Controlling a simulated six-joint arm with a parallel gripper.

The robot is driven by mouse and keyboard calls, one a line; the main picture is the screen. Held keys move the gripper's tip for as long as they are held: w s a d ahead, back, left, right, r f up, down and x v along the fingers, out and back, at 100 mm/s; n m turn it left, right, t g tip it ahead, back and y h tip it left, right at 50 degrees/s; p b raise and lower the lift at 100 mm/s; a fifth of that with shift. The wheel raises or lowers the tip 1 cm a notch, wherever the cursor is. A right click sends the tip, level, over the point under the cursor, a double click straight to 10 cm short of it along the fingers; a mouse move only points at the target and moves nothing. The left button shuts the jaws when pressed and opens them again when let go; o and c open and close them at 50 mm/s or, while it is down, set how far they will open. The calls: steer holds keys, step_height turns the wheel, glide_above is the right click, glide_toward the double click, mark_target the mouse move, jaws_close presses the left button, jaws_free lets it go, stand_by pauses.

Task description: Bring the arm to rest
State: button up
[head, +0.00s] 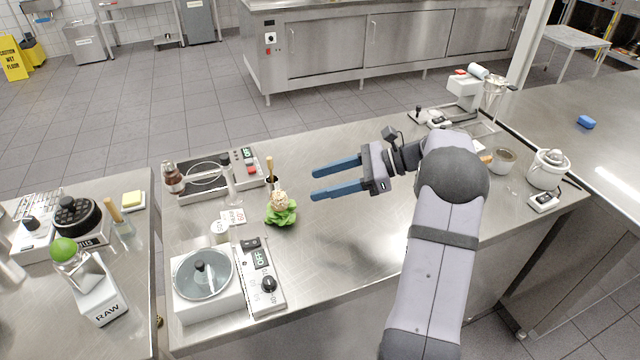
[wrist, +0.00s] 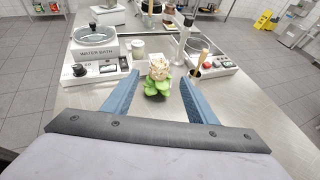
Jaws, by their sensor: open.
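My gripper (head: 313,182) is open and empty, with its two blue fingers apart above the steel bench (head: 340,222). In the head view the fingers point left, toward a cauliflower-like piece with green leaves (head: 282,212). It stands on the bench beyond the fingertips. In the wrist view the gripper (wrist: 158,85) shows its fingers on either side of the picture, and the leafy piece (wrist: 157,86) appears between and beyond them. I see no contact between them. My arm reaches in from the front right.
A water bath (head: 203,285) with a glass lid stands at the front left. A tray device (head: 205,183) with a bottle and a display is behind it. A mixer-like machine (head: 465,88) and a white pot (head: 547,168) stand at the right. The bench middle is mostly clear.

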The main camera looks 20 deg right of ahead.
stand_by(0.3)
steer(key=s+a+f+n+g+h, duration=0.1)
steer(key=s+a+n+g, duration=0.1)
steer(key=s+a, duration=0.3)
steer(key=s+a+f+n+g+h+p, duration=0.1)
steer(key=s+a+n+g, duration=0.1)
steer(key=s+a, duration=0.3)
steer(key=s+a+f+n+g+h+p, duration=0.1)
steer(key=s+a+n+g+h, duration=0.1)
steer(key=s+a, duration=0.4)
steer(key=shift+s+a+n+g, duration=0.1)
steer(key=shift+a+n+g, duration=0.25)
steer(key=shift+a, duration=0.35)
steer(key=s, duration=0.1)
steer(key=s+f+n+h, duration=0.1)
steer(key=s, duration=0.1)
steer(key=s+n, duration=0.1)
steer(key=shift+s+a+f+g+h, duration=0.25)
steer(key=shift+a+g+h, duration=0.05)
steer(key=shift+g+h, duration=0.1)
steer(key=s+d+f+n+t+h, duration=0.1)
steer(key=s+d+f+n+h, duration=0.1)
steer(key=n, duration=0.5)
steer(key=s+d+f+n+t+h, duration=0.1)
steer(key=s+d+f+n+h, duration=0.2)
steer(key=d+n, duration=0.3)
steer(key=shift+s+d+f+n+h, duration=0.25)
steer(key=shift+n+h, duration=0.2)
steer(key=shift+h, duration=0.35)
steer(key=shift+w, duration=0.1)
